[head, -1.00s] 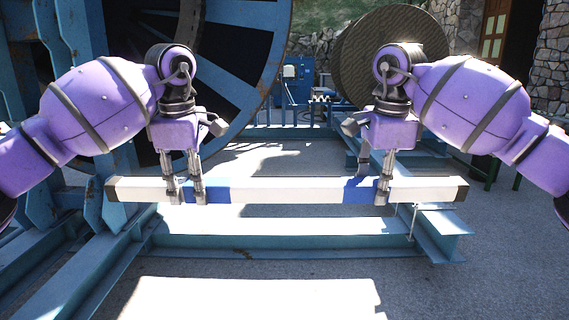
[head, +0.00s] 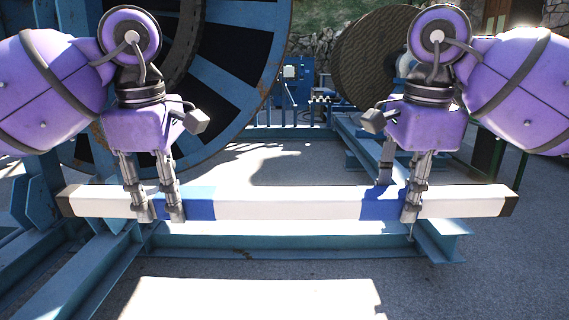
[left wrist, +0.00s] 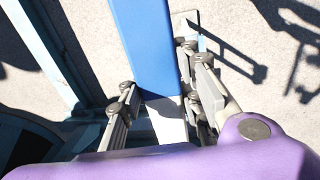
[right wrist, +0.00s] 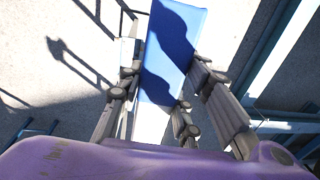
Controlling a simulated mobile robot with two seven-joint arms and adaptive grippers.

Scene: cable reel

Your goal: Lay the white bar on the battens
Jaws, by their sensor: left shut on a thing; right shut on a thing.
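The long white bar (head: 290,206) has blue bands and dark ends. It hangs level across the head view, in front of the blue steel frame. My left gripper (head: 158,212) is shut on the bar beside its left blue band, which also shows in the left wrist view (left wrist: 145,45). My right gripper (head: 399,198) is shut on the bar at its right blue band, seen in the right wrist view (right wrist: 172,50). Both grippers point downward, with fingers on the bar's sides. I cannot make out any battens for certain in these views.
A blue steel beam (head: 280,246) lies low behind the bar. A large blue reel (head: 238,70) stands at the left, and a brown ribbed drum (head: 375,60) at the back right.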

